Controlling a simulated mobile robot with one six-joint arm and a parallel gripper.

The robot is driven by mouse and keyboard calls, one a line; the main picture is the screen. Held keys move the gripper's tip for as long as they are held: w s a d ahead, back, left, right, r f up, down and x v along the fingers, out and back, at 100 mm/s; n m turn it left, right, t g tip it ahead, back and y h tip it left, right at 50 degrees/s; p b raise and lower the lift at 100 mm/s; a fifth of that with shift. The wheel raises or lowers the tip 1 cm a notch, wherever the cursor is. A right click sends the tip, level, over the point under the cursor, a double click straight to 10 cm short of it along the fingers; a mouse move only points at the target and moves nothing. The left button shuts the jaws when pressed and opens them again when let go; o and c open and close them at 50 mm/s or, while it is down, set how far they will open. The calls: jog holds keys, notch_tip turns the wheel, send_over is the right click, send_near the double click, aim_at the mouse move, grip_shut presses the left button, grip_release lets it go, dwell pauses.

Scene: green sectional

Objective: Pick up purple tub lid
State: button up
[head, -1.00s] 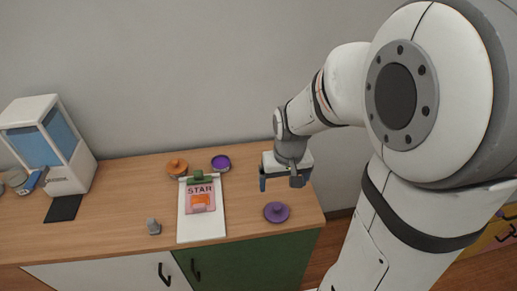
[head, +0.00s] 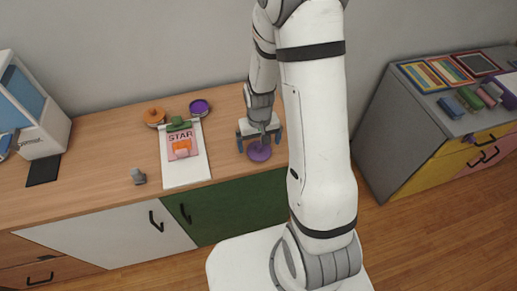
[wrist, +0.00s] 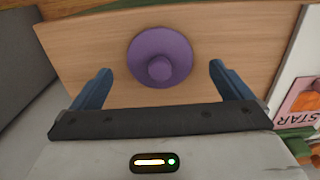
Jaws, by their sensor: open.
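The purple tub lid (head: 259,152) lies on the wooden counter near its front right part. It is round with a small knob on top. In the wrist view the lid (wrist: 160,56) lies beyond and between the two blue fingers, apart from both. My gripper (head: 260,142) is open and empty, pointing down over the lid. In the wrist view my gripper (wrist: 155,80) has its fingers spread wider than the lid. A purple open tub (head: 199,107) stands at the back of the counter.
A clipboard (head: 197,167) with a pink STAR card lies left of my gripper. An orange lidded pot (head: 154,117) and a small grey object (head: 138,176) are further left. A grey cabinet (head: 372,130) stands to the right, past a gap.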

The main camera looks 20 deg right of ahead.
jog(key=shift+f, duration=1.2)
jog(key=shift+c, duration=0.2)
jog(key=c, duration=1)
